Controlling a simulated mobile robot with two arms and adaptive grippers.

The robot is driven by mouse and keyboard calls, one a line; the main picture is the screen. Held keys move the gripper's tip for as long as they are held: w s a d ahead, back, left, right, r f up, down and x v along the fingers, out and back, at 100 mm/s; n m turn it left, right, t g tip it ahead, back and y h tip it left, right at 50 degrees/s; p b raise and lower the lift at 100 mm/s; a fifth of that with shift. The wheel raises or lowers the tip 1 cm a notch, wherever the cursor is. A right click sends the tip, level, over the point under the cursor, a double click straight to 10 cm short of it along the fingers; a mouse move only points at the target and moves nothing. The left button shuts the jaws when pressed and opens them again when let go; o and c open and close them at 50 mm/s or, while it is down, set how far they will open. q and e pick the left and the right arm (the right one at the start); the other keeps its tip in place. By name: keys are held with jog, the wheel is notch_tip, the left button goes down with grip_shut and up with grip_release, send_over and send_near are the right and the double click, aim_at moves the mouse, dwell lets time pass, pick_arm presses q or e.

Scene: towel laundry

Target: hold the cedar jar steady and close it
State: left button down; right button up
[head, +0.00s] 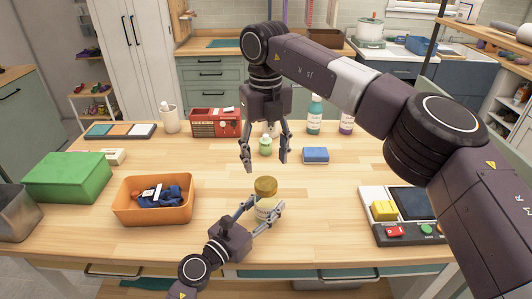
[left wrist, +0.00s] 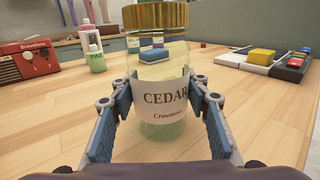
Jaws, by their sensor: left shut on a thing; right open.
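The cedar jar (head: 265,211) is clear glass with a white label reading "CEDAR" and stands upright on the table. Its gold lid (head: 265,186) sits on top; I cannot tell how tight it is. My left gripper (head: 265,206) is shut on the jar's body from the near side. My right gripper (head: 264,166) is open and empty, pointing down, above and apart from the lid in the head view.
A small green bottle (head: 265,146) and a blue sponge-like block (head: 315,155) are behind the jar. A red radio (head: 216,122) is at the back. The table around the jar is clear.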

aim_at(266, 183)
jog(key=n, duration=0.7)
jog(key=shift+r, duration=0.25)
jog(key=n, duration=0.6)
jog(key=shift+r, duration=0.25)
jog(key=shift+f, duration=4.05)
jog(key=shift+c, duration=0.7)
